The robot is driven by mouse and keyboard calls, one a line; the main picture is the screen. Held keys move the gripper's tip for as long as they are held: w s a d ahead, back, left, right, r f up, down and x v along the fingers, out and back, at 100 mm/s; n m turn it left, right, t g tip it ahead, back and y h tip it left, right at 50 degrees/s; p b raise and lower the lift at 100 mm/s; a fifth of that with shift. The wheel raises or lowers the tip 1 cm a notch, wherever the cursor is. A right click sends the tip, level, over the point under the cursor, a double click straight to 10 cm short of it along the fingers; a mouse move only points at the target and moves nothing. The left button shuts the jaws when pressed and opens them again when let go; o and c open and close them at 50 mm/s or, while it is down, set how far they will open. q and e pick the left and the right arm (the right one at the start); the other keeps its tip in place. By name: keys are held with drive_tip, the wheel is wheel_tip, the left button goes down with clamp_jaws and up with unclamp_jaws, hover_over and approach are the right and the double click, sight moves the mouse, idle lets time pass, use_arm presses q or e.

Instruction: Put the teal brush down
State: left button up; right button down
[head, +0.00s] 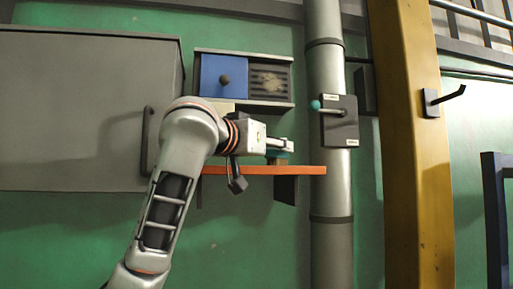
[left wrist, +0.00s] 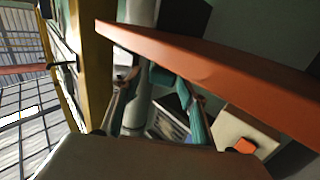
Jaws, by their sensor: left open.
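The teal brush (head: 277,154) is at the right part of the orange shelf (head: 250,170), just above its top, partly hidden by my left gripper. A brown part shows under its teal part and seems to touch the shelf. My left gripper (head: 284,146) is open at the brush, pointing right. In the left wrist view the teal brush (left wrist: 162,77) shows between the open fingers of my left gripper (left wrist: 160,100), close to the edge of the orange shelf (left wrist: 210,75). Whether a finger touches it I cannot tell. My right gripper is not in view.
A grey pipe (head: 323,190) stands by the shelf's right end and carries a plate with a teal-knobbed lever (head: 318,105). A cabinet with a blue door (head: 223,77) hangs above. A large grey cabinet (head: 80,110) is at left, a yellow column (head: 405,140) at right.

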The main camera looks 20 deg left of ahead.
use_arm(q)
drive_tip(key=s+a+b, duration=0.2)
drive_tip(key=s, duration=0.7)
drive_tip(key=shift+s, duration=0.35)
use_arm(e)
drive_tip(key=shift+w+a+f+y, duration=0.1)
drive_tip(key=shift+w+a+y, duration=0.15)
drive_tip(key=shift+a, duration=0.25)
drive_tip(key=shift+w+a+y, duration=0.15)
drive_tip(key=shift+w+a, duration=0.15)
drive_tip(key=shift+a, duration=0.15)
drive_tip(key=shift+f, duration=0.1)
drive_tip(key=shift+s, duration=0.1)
